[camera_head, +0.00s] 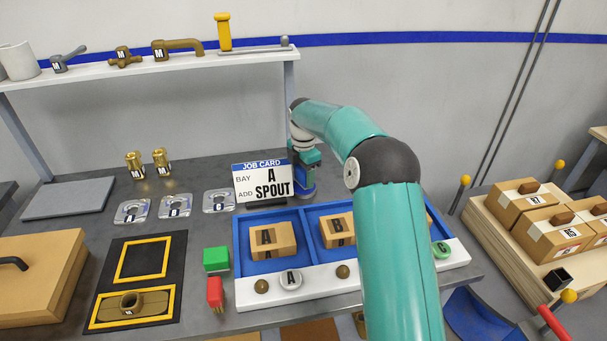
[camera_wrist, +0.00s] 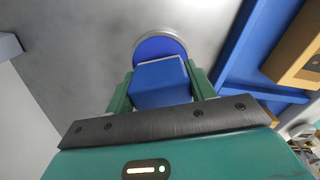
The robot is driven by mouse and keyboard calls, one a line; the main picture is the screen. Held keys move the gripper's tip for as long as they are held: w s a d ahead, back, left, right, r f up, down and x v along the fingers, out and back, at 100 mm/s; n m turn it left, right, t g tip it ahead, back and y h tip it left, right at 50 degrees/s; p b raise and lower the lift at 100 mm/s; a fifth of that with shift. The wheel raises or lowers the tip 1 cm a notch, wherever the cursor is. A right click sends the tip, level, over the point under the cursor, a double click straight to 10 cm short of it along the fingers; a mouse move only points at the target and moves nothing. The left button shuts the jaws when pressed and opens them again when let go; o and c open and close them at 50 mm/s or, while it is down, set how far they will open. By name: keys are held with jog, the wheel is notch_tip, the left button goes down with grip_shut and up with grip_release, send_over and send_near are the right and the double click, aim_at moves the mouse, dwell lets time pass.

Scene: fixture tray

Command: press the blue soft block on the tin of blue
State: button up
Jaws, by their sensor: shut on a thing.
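In the wrist view my gripper (camera_wrist: 161,88) is shut on the blue soft block (camera_wrist: 160,78), with one green finger on each side of it. The tin of blue (camera_wrist: 158,47), round with a blue inside and a pale metal rim, shows just past the block's far edge. The block hides the near part of the tin. I cannot tell whether the block touches the blue. In the head view my gripper (camera_head: 306,178) is low behind the blue tray, right of the job card, and the block and tin are hard to make out there.
The job card (camera_head: 262,181) stands just left of my gripper and reads bay A, add spout. The blue tray (camera_head: 318,215) with tan blocks lies in front. A shelf (camera_head: 150,66) runs above.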

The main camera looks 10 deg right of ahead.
jog(key=shift+f, duration=0.6)
dwell(1.5)
jog(key=shift+r, duration=3.55)
